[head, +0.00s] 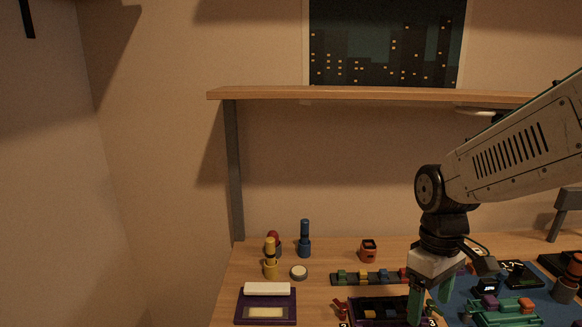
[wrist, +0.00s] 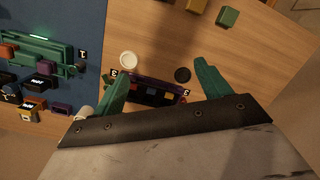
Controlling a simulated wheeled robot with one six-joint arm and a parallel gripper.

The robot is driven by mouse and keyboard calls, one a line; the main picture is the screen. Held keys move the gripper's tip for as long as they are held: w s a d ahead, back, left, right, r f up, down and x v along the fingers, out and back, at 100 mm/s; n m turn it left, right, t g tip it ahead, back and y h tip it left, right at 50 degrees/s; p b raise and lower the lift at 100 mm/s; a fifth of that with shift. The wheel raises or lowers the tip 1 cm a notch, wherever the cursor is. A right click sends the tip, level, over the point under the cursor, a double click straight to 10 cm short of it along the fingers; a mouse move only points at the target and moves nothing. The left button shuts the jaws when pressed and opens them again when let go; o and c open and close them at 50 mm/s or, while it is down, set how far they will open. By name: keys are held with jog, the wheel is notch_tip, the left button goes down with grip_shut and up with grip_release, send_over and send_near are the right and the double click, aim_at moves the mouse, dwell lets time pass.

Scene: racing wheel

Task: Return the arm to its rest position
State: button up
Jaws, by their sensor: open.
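My gripper (head: 430,303) is at the lower right of the head view, pointing down over the wooden table (head: 240,268). Its green fingers also show in the wrist view (wrist: 162,90), spread apart with nothing held between them. A dark purple tray (head: 378,306) with small coloured pieces lies beside and partly behind the fingers in the head view. In the wrist view the tray (wrist: 140,82) shows beyond the gap between the fingers, partly hidden by the left finger. My arm reaches in from the right edge of the head view.
Yellow (head: 270,262) and blue (head: 304,242) upright tools and a purple box (head: 266,307) stand left on the table. A strip of coloured pieces (head: 370,278) lies behind the tray. A blue mat with green fixtures (head: 505,313) is at right. A shelf (head: 350,93) spans above.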

jog(key=s+d+r+m+t, duration=0.1)
jog(key=s+r+m+t, duration=0.2)
jog(key=s, duration=1)
jog(key=shift+s+d+r+m, duration=0.35)
jog(key=shift+r+m, duration=1.25)
jog(key=shift+r, duration=1.2)
